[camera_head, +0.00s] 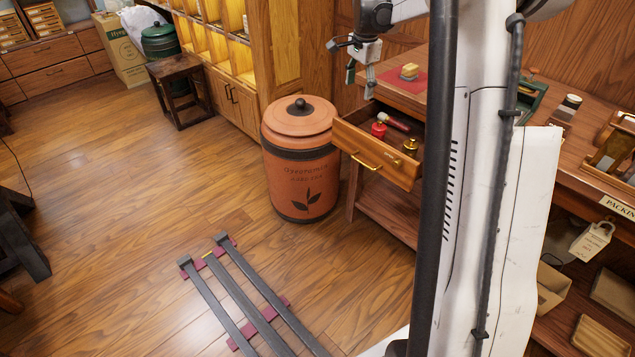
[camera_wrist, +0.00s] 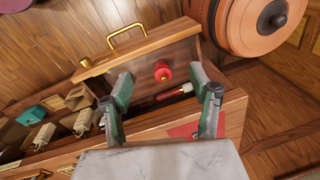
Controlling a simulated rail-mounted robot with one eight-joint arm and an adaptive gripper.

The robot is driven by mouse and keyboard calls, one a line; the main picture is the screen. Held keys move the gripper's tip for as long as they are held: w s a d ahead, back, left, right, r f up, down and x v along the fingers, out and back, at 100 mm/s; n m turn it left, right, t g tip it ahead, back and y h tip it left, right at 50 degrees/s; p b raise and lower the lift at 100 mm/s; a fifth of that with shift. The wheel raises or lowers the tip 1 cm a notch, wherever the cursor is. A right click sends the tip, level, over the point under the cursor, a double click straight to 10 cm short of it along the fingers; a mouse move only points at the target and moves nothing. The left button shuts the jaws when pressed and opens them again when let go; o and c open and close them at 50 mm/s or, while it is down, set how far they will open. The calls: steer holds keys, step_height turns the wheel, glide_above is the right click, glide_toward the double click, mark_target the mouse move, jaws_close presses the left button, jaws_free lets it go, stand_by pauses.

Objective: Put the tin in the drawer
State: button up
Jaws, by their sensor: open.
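The wooden drawer (camera_head: 372,152) is pulled out from the table beside the barrel. It also shows in the wrist view (camera_wrist: 150,45), with its brass handle at the top. Inside are a small red container (camera_head: 378,130), also in the wrist view (camera_wrist: 162,71), a red-and-white handled item (camera_head: 394,122) and a small gold container (camera_head: 410,146). A small round tin-like container (camera_head: 572,101) stands on the right bench. I cannot tell which container is the tin. My gripper (camera_head: 360,82) is open and empty above the table's left edge and the drawer's back; its fingers (camera_wrist: 163,105) are spread.
A yellowish block sits on a red cloth (camera_head: 417,84) on the table near my gripper. A terracotta barrel (camera_head: 300,155) stands close left of the drawer. The bench at right holds wooden stands and tools. Dark rails (camera_head: 240,290) lie on the floor, which is otherwise open at left.

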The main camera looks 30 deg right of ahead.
steer(key=s+a+r+n+t, duration=0.1)
steer(key=s+a+r+n, duration=0.3)
steer(key=s+a, duration=0.45)
steer(key=s+a+r+n+t, duration=0.2)
steer(key=s+a+r+n, duration=0.25)
steer(key=a, duration=0.65)
steer(key=s+a+f+n+t, duration=0.1)
steer(key=s+a+f+n, duration=0.1)
steer(key=s+a, duration=0.2)
steer(key=s+a+f+n+t, duration=0.1)
steer(key=s+a+f+n, duration=0.1)
steer(key=s, duration=0.7)
steer(key=s+a+f+n, duration=0.2)
steer(key=s+a+n, duration=0.2)
steer(key=s+a, duration=0.2)
steer(key=shift+s+t+y, duration=0.3)
steer(key=shift+s+t, duration=0.05)
steer(key=shift+t, duration=0.05)
steer(key=shift+n, duration=0.25)
